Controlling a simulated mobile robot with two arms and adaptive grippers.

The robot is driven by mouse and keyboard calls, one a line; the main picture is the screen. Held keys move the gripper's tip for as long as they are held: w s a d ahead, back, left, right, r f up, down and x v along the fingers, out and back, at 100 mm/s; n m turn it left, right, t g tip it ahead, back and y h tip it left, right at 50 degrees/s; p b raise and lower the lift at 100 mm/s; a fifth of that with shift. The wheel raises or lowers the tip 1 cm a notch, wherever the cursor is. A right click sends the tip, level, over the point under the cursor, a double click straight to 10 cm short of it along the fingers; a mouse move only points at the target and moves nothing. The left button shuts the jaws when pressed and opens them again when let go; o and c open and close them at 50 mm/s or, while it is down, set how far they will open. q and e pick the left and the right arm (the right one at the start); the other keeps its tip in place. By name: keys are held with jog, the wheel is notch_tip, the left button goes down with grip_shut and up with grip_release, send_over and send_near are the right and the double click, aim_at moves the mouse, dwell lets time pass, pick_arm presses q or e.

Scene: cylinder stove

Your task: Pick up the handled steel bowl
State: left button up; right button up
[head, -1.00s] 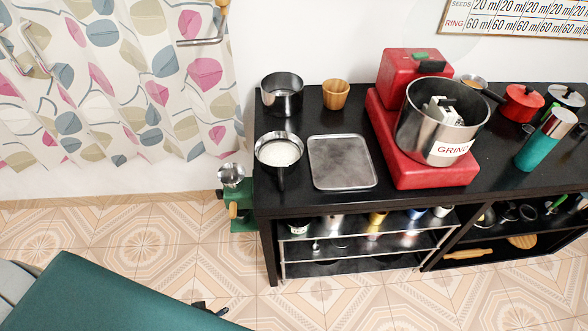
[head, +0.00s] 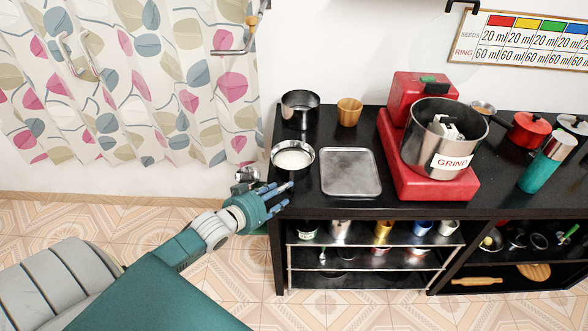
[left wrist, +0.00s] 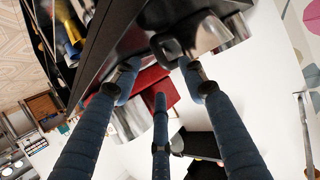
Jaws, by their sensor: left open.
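The handled steel bowl (head: 293,156) stands upright at the left front corner of the black counter, with white contents inside. Its dark handle points toward the front edge. My left gripper (head: 283,196) is open and empty, its blue fingers just in front of and below the handle at the counter's front left edge. In the left wrist view the open fingers (left wrist: 160,78) spread toward the dark handle, with the shiny bowl (left wrist: 203,36) behind it. I cannot tell whether a fingertip touches the handle. My right gripper is not in view.
A dark steel pot (head: 300,110) and a wooden cup (head: 349,111) stand behind the bowl. A flat metal tray (head: 350,173) lies to its right, then a red grinder base (head: 430,178) with a large pot. A shelf (head: 372,246) with cups sits below the counter.

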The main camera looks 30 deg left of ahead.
pick_arm(q)
jog(key=shift+w+f, duration=0.15)
jog(key=shift+w, duration=0.25)
jog(key=shift+w+d+f, duration=0.1)
jog(key=shift+w, duration=0.25)
jog(key=x, duration=0.2)
jog(key=p+x, duration=0.1)
jog(key=x, duration=0.1)
jog(key=shift+f, duration=0.3)
jog(key=shift+w+f, duration=0.1)
jog(key=shift+w, duration=0.05)
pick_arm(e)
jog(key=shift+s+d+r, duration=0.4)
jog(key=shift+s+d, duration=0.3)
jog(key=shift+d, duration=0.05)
pick_arm(q)
jog(key=c, duration=1)
grip_shut()
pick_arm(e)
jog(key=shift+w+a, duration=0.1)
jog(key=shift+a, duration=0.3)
